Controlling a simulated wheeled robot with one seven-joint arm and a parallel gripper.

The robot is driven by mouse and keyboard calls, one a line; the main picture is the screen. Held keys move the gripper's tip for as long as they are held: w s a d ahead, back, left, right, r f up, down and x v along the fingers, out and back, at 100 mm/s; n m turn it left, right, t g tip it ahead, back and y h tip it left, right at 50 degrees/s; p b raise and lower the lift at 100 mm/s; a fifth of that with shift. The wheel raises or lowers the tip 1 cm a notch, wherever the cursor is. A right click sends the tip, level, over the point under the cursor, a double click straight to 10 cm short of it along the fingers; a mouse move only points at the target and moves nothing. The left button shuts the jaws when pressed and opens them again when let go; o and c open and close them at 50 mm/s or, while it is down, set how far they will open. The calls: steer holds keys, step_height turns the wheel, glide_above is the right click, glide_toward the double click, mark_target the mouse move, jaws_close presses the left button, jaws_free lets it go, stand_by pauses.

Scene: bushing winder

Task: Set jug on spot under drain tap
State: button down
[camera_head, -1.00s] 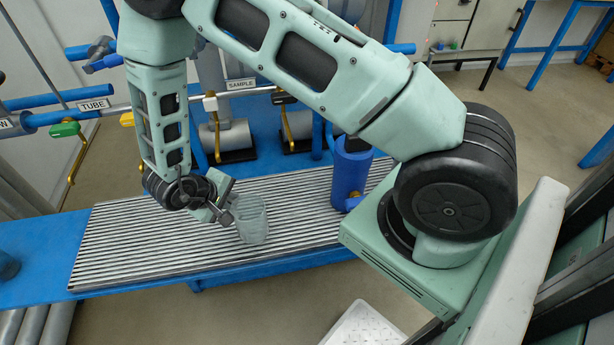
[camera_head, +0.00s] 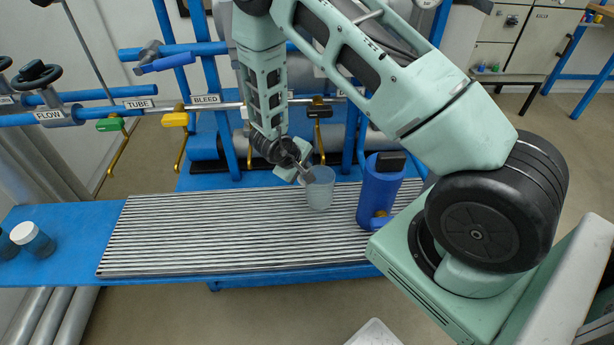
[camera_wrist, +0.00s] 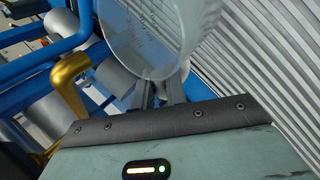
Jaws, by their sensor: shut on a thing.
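The jug (camera_head: 320,190) is a clear, pale, open-topped vessel, upright or nearly so in the head view. My gripper (camera_head: 306,177) is shut on its left side. The jug shows over the back part of the ribbed grating; I cannot tell whether it touches it. In the wrist view the jug's round body (camera_wrist: 160,30) fills the top middle, just beyond my gripper's fingers (camera_wrist: 158,92). Behind are taps with brass spouts, one with a yellow handle (camera_head: 175,120) near the BLEED label (camera_head: 206,99). No drain label is readable, and my arm hides part of the row.
White-lidded jars (camera_head: 33,238) stand at the bench's left end. A brass spout (camera_wrist: 70,85) is left of the jug in the wrist view. The grating's left and middle are clear.

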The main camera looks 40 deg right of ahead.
steer(key=shift+d+f, duration=0.2)
steer(key=shift+f, duration=0.7)
steer(key=shift+d+f, duration=0.2)
steer(key=shift+f, duration=0.65)
steer(key=shift+f, duration=0.15)
steer(key=c, duration=1.4)
jaws_free()
steer(key=shift+w, duration=0.1)
steer(key=shift+c, duration=0.2)
